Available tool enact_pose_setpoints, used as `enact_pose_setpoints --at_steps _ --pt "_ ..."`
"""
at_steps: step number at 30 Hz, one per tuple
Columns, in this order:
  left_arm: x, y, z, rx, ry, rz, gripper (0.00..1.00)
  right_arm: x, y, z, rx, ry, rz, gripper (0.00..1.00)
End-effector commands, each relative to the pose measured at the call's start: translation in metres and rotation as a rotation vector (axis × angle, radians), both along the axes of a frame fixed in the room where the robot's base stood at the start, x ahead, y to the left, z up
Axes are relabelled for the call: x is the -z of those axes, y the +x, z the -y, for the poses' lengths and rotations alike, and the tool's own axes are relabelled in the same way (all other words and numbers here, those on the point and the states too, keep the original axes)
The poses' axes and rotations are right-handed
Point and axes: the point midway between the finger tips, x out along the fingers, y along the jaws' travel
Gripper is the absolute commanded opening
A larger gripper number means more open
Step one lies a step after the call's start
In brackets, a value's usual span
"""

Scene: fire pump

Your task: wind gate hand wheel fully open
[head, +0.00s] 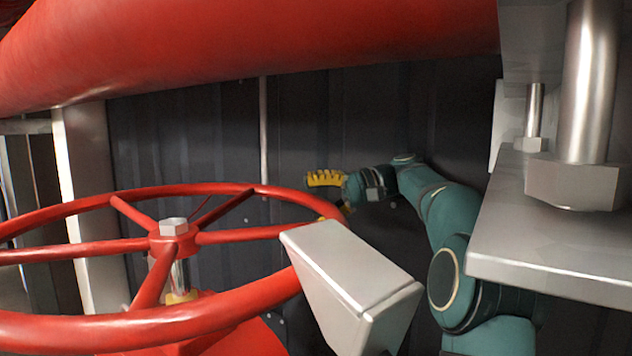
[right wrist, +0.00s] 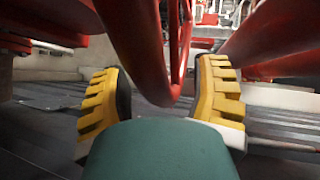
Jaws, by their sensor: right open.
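The red gate hand wheel (head: 150,323) fills the lower left of the head view, with spokes running to a hub (head: 174,236) topped by a silver hex nut. My right gripper (head: 330,196) is at the far right side of the wheel's rim, with yellow fingers apart. In the right wrist view, the red rim (right wrist: 140,50) passes between the two open yellow fingers of my right gripper (right wrist: 160,95). Neither finger visibly closes on it; contact cannot be told. My left gripper is not in view.
A thick red pipe (head: 250,45) crosses above the wheel. A silver flange plate with large bolts (head: 580,110) stands at the right, close to my right arm. A grey angular block (head: 350,280) overlaps the near right rim. A dark ribbed wall (head: 400,110) lies behind.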

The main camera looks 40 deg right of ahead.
Motion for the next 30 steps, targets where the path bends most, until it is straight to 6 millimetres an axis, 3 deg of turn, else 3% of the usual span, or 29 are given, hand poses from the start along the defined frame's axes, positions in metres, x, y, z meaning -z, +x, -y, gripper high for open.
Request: enact_pose_setpoints --at_steps 16,30 --pt "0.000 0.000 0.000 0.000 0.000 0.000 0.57 -0.072 -0.001 -0.002 -0.003 -0.001 0.008 0.61" --pt "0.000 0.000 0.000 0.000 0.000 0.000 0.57 -0.092 0.000 -0.001 -0.001 0.000 0.001 0.61"
